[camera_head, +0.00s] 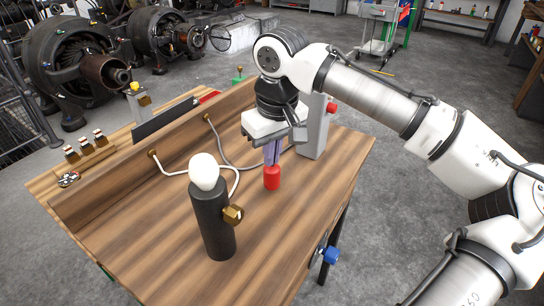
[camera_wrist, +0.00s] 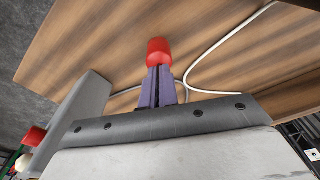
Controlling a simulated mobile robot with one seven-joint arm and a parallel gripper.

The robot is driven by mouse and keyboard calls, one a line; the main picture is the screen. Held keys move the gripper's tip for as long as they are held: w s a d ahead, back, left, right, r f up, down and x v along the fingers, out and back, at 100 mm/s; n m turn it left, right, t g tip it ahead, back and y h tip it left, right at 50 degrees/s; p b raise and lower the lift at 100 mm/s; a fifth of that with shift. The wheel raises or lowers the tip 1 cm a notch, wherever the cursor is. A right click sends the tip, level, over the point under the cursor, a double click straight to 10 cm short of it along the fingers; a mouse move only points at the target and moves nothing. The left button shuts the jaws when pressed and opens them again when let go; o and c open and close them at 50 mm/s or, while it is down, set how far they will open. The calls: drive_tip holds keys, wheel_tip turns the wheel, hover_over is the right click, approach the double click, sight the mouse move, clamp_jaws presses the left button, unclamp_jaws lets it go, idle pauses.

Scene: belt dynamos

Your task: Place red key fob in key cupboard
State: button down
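A small red cylinder-like piece, which I take as the red key fob (camera_head: 272,179), is at the tips of my gripper (camera_head: 272,160) in the head view. The fob also shows in the wrist view (camera_wrist: 158,50), right at the ends of the two purple fingers (camera_wrist: 157,82). The fingers are close together and look shut on it. My gripper points down over the wooden bench; whether the fob touches the bench top is unclear. A grey upright box (camera_head: 315,137) with a red knob stands just behind; I cannot tell whether it is the key cupboard. Its inside is hidden.
A black cylinder with a white dome (camera_head: 212,216) and brass fitting stands left of my gripper. White and grey cables run across the bench (camera_head: 150,245) from its raised back board. The front right of the bench top is clear. Large dynamos (camera_head: 75,60) stand behind.

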drive_tip(key=shift+f, duration=0.65)
drive_tip(key=shift+f, duration=0.2)
drive_tip(key=c, duration=1.7)
unclamp_jaws()
drive_tip(key=shift+r, duration=0.15)
